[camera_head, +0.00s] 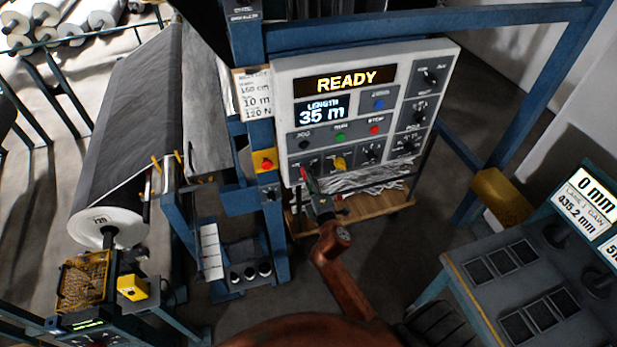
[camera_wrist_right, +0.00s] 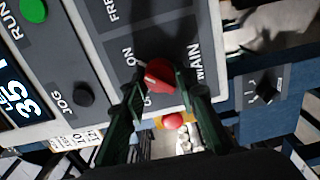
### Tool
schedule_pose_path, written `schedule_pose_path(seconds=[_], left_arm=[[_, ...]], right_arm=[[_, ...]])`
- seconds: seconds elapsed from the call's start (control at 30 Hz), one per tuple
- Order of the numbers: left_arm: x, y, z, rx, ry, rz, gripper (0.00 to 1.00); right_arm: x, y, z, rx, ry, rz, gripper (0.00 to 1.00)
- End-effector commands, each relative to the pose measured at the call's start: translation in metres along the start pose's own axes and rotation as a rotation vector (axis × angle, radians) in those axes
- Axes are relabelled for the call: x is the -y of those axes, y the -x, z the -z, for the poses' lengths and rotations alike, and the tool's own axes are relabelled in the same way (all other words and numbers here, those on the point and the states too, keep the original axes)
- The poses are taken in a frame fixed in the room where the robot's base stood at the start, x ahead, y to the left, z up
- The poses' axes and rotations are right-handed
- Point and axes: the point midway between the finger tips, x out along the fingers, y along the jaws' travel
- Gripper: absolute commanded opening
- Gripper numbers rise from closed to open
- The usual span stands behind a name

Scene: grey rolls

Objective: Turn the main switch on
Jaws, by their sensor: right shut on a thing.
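The main switch (camera_wrist_right: 160,76) is a red knob on the grey control panel, beside the "MAIN" and "ON" labels in the right wrist view. A pale mark on it lies on the side of the "ON" label. In the head view the red knob (camera_head: 304,174) sits at the panel's lower left, partly covered. My right gripper (camera_wrist_right: 160,95) is shut on the knob, one dark finger on each side of it. In the head view the gripper (camera_head: 312,190) is at the panel's lower left corner. The panel display (camera_head: 342,79) reads "READY". My left gripper is not in view.
A yellow box with a red button (camera_head: 265,162) is on the blue post left of the panel. A large dark roll (camera_head: 130,120) stands left, and a grey console (camera_head: 540,270) lower right.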

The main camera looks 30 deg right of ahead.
Motion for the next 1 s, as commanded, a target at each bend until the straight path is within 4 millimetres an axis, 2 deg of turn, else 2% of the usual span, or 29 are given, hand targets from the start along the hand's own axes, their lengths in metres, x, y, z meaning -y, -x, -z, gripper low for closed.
schedule_pose_path(seconds=[0.13, 0.17, 0.4, 0.67, 0.77, 0.87, 1.0], left_arm=[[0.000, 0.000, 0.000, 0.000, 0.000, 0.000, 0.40], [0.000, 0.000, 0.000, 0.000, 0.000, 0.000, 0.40], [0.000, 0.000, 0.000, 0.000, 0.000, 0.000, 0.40], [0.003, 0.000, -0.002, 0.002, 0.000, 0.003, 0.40], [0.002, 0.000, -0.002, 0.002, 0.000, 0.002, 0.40], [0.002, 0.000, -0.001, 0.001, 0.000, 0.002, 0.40], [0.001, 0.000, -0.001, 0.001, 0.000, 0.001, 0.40]], right_arm=[[0.000, 0.000, 0.000, 0.000, -0.002, 0.000, 0.03], [0.000, 0.000, 0.000, 0.000, -0.002, 0.000, 0.29], [0.000, 0.000, 0.000, 0.000, 0.000, 0.000, 0.45], [0.000, 0.001, 0.000, 0.000, 0.001, 0.000, 0.45], [0.001, 0.007, 0.000, 0.000, 0.001, 0.001, 0.45], [0.002, 0.021, -0.001, 0.001, 0.000, 0.002, 0.45], [0.002, 0.050, -0.001, 0.001, -0.001, 0.004, 0.45]])
